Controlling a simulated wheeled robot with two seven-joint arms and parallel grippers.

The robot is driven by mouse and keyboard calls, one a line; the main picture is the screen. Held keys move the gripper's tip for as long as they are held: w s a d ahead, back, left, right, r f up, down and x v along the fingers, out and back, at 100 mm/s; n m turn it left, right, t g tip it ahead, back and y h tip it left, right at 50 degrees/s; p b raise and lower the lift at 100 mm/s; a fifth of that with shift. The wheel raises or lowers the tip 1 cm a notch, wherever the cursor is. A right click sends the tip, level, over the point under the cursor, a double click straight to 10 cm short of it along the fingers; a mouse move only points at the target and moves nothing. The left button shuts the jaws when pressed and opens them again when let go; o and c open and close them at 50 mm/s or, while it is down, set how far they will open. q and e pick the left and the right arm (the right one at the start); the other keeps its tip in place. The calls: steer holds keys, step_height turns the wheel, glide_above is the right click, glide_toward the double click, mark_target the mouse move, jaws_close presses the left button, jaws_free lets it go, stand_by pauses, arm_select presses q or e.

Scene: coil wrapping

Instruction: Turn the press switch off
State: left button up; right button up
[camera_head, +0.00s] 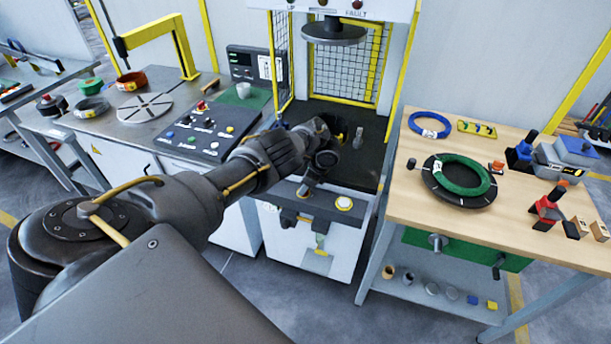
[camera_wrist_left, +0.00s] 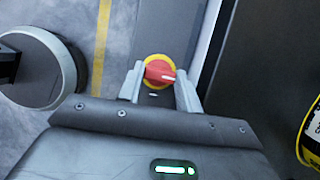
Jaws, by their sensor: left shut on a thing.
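The press switch (camera_wrist_left: 158,71) is a red knob with a white mark on a yellow ring, seen in the left wrist view. My left gripper (camera_wrist_left: 159,80) has one finger on each side of the red knob and is shut on it. In the head view my left gripper (camera_head: 305,188) reaches down to the front panel (camera_head: 325,205) of the press. There the gripper and wrist hide the switch. My right gripper is in neither view.
A lit round button (camera_head: 344,203) is right of the gripper on the same panel. The wooden table (camera_head: 410,180) on the right holds a green coil (camera_head: 461,174) and a blue coil (camera_head: 430,124). A control console (camera_head: 207,132) stands left of the press.

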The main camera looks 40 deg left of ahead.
arm_select(q)
steer(key=o, duration=1)
steer(key=shift+r, duration=0.15)
steer(key=p+v, duration=0.2)
steer(key=v, duration=0.8)
steer(key=shift+r, duration=0.3)
